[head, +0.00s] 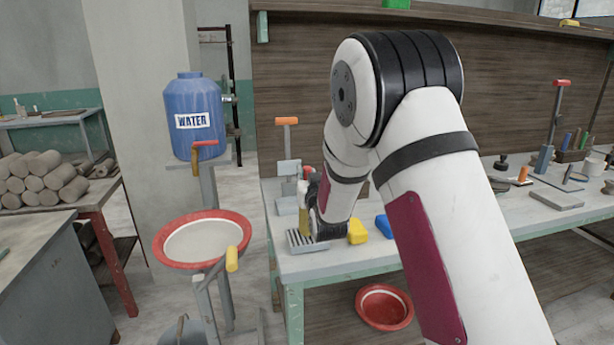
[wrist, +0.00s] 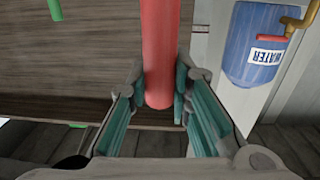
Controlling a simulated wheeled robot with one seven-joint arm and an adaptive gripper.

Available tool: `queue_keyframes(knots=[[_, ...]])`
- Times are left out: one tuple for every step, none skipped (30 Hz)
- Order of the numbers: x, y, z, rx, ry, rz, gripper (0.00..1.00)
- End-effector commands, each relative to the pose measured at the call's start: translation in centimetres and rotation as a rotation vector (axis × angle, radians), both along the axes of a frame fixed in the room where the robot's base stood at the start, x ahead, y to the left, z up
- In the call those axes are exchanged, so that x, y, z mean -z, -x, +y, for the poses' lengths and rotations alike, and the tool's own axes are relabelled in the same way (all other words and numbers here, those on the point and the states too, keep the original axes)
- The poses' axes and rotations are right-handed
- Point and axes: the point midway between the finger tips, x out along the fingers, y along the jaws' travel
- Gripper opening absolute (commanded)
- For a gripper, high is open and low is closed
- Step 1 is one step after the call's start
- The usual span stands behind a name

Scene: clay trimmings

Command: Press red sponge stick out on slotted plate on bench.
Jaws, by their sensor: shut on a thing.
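The red stick (wrist: 159,55) runs down from the top of the wrist view, with its rounded end between my fingers. My gripper (wrist: 160,92) is shut on it, with the teal finger pads on either side. The slotted plate (head: 301,243) lies at the left front corner of the bench (head: 345,264). In the head view my wrist is low, just behind and beside the plate; I cannot tell whether the stick touches it.
A yellow block (head: 357,232) and a blue block (head: 383,227) sit right of the plate. An orange-handled stand (head: 286,165) is behind it. A red-rimmed basin (head: 203,238) and blue water tank (head: 194,105) stand left. Tools and a grey slab (head: 556,198) lie farther right.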

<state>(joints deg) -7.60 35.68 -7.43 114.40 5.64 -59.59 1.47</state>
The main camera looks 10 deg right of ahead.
Motion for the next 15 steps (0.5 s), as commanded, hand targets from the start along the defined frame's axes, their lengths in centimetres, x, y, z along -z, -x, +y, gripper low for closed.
queue_keyframes(knots=[[-0.04, -0.01, 0.00, 0.000, 0.000, -0.001, 0.00], [-0.04, -0.01, 0.00, 0.000, 0.000, -0.001, 0.00], [-0.03, -0.01, 0.00, 0.000, 0.000, -0.001, 0.00], [-0.02, -0.01, 0.00, 0.000, 0.000, -0.001, 0.00], [0.00, -0.01, 0.00, 0.000, 0.000, -0.001, 0.00], [0.03, -0.02, 0.00, 0.000, 0.000, -0.001, 0.00], [0.06, -0.02, 0.00, 0.000, 0.000, -0.001, 0.00], [0.09, -0.02, 0.00, 0.000, 0.000, -0.001, 0.00], [0.14, -0.02, 0.00, 0.000, 0.000, -0.001, 0.00], [0.18, -0.02, 0.00, 0.000, 0.000, -0.001, 0.00], [0.21, -0.02, 0.00, 0.000, 0.000, -0.001, 0.00], [0.26, -0.02, 0.00, 0.000, 0.000, -0.001, 0.00], [0.30, -0.02, 0.00, 0.000, 0.000, 0.000, 0.00], [0.33, -0.02, 0.00, 0.000, 0.000, 0.000, 0.00], [0.37, -0.03, 0.00, 0.000, 0.000, 0.000, 0.00]])
